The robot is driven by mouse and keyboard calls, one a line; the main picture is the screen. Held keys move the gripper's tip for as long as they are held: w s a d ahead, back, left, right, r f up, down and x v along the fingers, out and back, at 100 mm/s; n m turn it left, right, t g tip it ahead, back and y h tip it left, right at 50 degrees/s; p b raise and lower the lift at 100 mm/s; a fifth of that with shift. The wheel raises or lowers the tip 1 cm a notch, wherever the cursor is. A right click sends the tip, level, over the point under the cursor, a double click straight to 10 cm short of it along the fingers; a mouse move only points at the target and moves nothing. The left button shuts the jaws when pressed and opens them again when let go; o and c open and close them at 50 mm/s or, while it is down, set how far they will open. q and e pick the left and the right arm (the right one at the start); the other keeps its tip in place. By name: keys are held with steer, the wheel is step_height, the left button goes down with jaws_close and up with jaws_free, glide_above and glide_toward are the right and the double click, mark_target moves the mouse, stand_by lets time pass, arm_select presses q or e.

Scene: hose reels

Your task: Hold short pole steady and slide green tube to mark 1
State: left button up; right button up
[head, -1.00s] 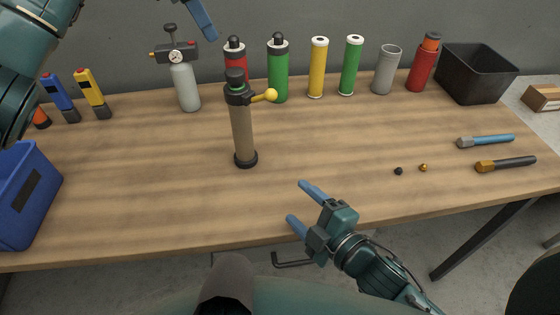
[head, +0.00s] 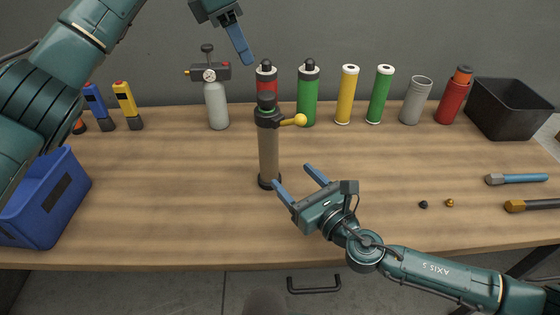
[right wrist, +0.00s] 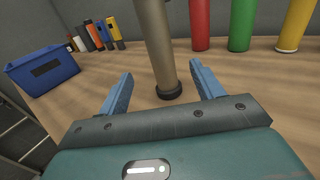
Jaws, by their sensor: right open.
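A short tan pole (head: 268,155) stands upright on the table, with a black foot and a black collar with a yellow knob (head: 300,120). A narrow green band shows at the collar. A slim green tube (head: 379,96) with a white top stands in the back row. My right gripper (head: 292,176) is open and empty in front of the pole's lower part. In the right wrist view the pole (right wrist: 156,45) stands beyond and between the fingers, apart from them. My left gripper (head: 238,42) hangs above and left of the pole; only one finger shows clearly.
The back row holds a grey gas bottle (head: 217,105), a green bottle (head: 308,98), a yellow tube (head: 347,95), a grey cup (head: 415,101) and a black bin (head: 512,108). A blue crate (head: 45,205) stands left. Small parts and tools lie right. The table's middle is mostly clear.

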mark_target(274, 157)
steer(key=x, duration=1.1)
